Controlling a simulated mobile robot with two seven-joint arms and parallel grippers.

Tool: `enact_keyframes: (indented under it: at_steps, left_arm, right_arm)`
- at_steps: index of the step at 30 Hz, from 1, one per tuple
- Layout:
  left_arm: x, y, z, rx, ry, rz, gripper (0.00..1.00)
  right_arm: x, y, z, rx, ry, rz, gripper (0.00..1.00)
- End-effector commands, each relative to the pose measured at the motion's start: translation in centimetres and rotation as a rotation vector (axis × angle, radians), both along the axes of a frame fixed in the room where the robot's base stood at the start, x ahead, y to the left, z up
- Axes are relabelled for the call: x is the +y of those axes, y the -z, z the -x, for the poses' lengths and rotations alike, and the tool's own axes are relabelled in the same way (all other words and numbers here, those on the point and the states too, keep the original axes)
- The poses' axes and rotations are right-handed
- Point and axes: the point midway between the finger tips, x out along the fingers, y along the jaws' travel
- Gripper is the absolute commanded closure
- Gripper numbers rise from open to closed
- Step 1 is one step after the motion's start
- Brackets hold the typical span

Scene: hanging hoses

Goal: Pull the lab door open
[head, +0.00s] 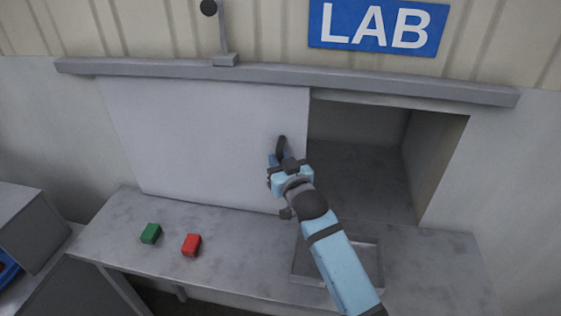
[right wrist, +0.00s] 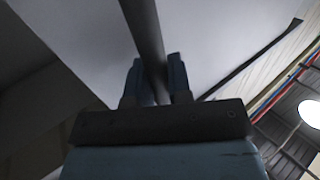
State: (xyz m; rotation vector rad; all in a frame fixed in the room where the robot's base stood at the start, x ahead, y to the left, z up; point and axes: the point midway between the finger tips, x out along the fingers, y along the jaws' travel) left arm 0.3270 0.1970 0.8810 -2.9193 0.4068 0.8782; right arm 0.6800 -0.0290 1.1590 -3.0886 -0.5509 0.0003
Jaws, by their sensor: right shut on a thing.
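The lab door (head: 205,135) is a pale sliding panel hanging below a grey rail (head: 290,78). It stands to the left, with an open gap (head: 358,150) on its right. A dark upright handle (head: 281,146) is near the door's right edge. My right gripper (head: 279,158) is at the handle. In the right wrist view, both fingers (right wrist: 158,80) close around the dark handle bar (right wrist: 143,28). The handle's lower part is hidden by the gripper in the head view. My left gripper is not in view.
A blue LAB sign (head: 376,26) is above the rail. A green block (head: 150,233) and a red block (head: 191,244) lie on the grey counter (head: 110,230). A shallow tray (head: 372,250) is partly behind my right arm. A grey box (head: 30,225) stands at far left.

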Motion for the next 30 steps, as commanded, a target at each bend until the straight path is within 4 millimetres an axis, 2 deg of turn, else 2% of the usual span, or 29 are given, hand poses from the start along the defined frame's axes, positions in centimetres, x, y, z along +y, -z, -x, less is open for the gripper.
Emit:
enact_keyframes:
  at_steps: [5,6,9,20,23,30]
  left_arm:
    - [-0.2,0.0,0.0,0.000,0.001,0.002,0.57]
    - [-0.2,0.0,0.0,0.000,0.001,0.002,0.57]
    - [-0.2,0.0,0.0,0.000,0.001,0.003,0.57]
    - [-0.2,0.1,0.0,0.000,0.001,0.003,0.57]
    - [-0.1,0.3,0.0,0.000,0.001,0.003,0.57]
    - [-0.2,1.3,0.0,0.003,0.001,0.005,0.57]
  right_arm:
    - [0.1,0.1,0.0,0.001,-0.001,-0.001,1.00]
    - [0.1,0.1,0.0,0.001,-0.001,-0.001,0.79]
    - [0.0,0.1,0.0,0.001,-0.001,-0.001,0.57]
    - [-0.2,0.1,0.5,0.001,0.000,-0.001,0.57]
    - [-0.6,0.3,1.6,0.001,0.000,-0.001,0.57]
    - [-2.5,0.4,6.7,0.001,-0.001,-0.001,0.57]
